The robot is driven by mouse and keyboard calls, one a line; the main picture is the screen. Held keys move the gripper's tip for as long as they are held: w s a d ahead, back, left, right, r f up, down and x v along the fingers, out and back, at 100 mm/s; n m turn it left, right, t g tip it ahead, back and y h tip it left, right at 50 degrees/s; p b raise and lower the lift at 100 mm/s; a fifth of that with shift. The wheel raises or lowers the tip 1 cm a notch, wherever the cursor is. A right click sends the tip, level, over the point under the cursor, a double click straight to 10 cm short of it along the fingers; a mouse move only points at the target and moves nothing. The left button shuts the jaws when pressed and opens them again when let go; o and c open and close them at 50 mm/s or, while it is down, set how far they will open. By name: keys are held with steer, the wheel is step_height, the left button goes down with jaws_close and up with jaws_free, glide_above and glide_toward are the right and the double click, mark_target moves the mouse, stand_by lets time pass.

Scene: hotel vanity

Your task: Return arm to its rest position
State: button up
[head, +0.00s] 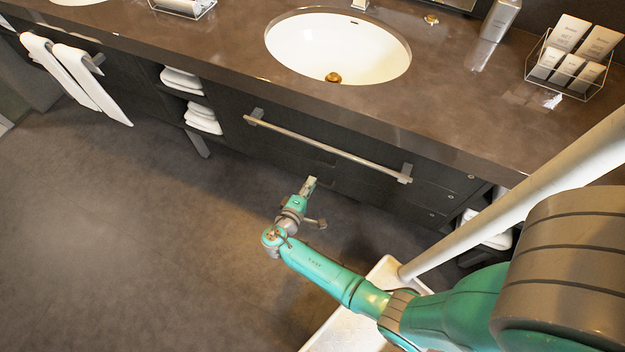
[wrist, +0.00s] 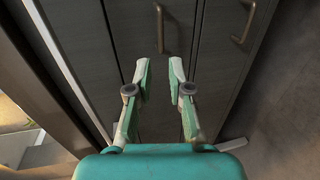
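My arm is teal and reaches from the lower right of the head view toward the front of the vanity. My gripper (head: 309,184) is at its end, over the floor and below the towel bar in that picture. In the wrist view the two fingers of my gripper (wrist: 159,68) stand apart with a clear gap and nothing between them. The gripper is open and empty. Dark panels with handles (wrist: 160,28) show beyond the fingertips; I cannot tell how far off they are.
The vanity counter (head: 225,45) holds a sink (head: 340,45), a dispenser (head: 500,18) and a wire basket (head: 530,72) of toiletries. A metal towel bar (head: 325,147) juts from its front. White towels (head: 75,75) hang at left. Floor (head: 120,240) at left is clear.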

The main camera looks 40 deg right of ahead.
stand_by(0.6)
steer(key=s+a+f+n+t+y, duration=0.1)
steer(key=s+f+y, duration=0.2)
steer(key=s, duration=0.3)
steer(key=s+a+f+y, duration=0.1)
steer(key=s+f+y, duration=0.2)
steer(key=s+f, duration=0.15)
steer(key=s+a+r+t+y, duration=0.2)
steer(key=s+a+r+y, duration=0.15)
steer(key=s+a, duration=0.45)
steer(key=s+a+r+m+t+y, duration=0.1)
steer(key=s+r, duration=0.3)
steer(key=r, duration=0.6)
steer(key=s+a+r+m+t+y, duration=0.2)
steer(key=s+r+t, duration=0.1)
steer(key=r, duration=0.8)
steer(key=s+a+r+m+t+y, duration=0.1)
steer(key=s+r, duration=0.4)
steer(key=r, duration=0.5)
steer(key=shift+a+r+m+t+y, duration=0.3)
steer(key=shift+r+m+t+y, duration=0.1)
steer(key=shift+m+t+y, duration=0.25)
